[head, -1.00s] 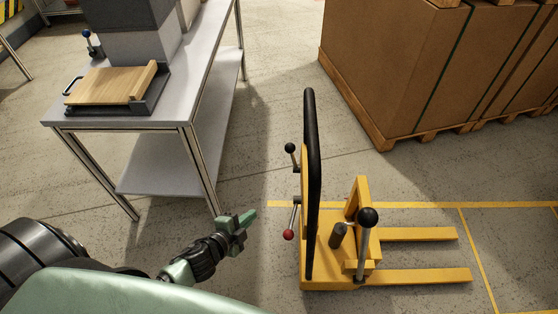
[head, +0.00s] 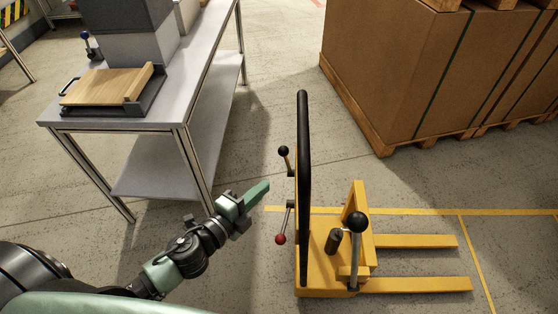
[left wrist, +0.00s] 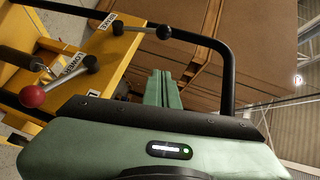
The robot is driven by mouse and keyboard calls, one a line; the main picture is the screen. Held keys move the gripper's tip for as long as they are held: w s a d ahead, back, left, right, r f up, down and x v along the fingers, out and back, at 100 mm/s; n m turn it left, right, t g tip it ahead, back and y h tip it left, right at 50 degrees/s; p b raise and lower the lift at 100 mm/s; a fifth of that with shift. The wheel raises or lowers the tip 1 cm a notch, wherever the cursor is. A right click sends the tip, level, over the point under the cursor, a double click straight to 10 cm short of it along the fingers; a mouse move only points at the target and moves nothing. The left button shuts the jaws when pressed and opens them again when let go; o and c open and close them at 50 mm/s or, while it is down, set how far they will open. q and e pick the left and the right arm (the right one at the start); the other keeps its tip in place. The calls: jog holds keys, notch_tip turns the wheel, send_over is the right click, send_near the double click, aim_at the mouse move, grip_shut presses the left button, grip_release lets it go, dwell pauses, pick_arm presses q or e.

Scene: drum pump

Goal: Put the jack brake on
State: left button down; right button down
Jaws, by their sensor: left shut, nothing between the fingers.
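The yellow pallet jack (head: 322,262) stands on the floor with a tall black handle frame (head: 303,190). The brake lever with a black knob (head: 284,151) sticks out left from its upper part; in the left wrist view the black-knobbed lever (left wrist: 163,32) is beside a BRAKE label (left wrist: 103,22). Below it is a lever with a red knob (head: 281,239); the red knob (left wrist: 32,96) also shows near a LOWER label (left wrist: 70,65). My left gripper (head: 266,187) is shut and empty, left of the jack, between the two knobs in height in the picture, touching neither.
A metal table (head: 150,122) with a wooden board (head: 108,86) stands at left. Large brown cartons (head: 400,75) on pallets fill the back right. Floor lies clear between table and cartons.

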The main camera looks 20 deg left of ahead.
pick_arm(q)
jog(key=w+a+x, duration=0.1)
jog(key=a+x, duration=0.1)
jog(key=x, duration=1)
jog(key=shift+a+f, duration=0.2)
jog(key=shift+a, duration=0.2)
pick_arm(e)
jog(key=shift+w+d+f, duration=0.1)
jog(key=shift+d+f, duration=0.1)
jog(key=shift+d, duration=0.2)
pick_arm(q)
jog(key=shift+s, duration=0.1)
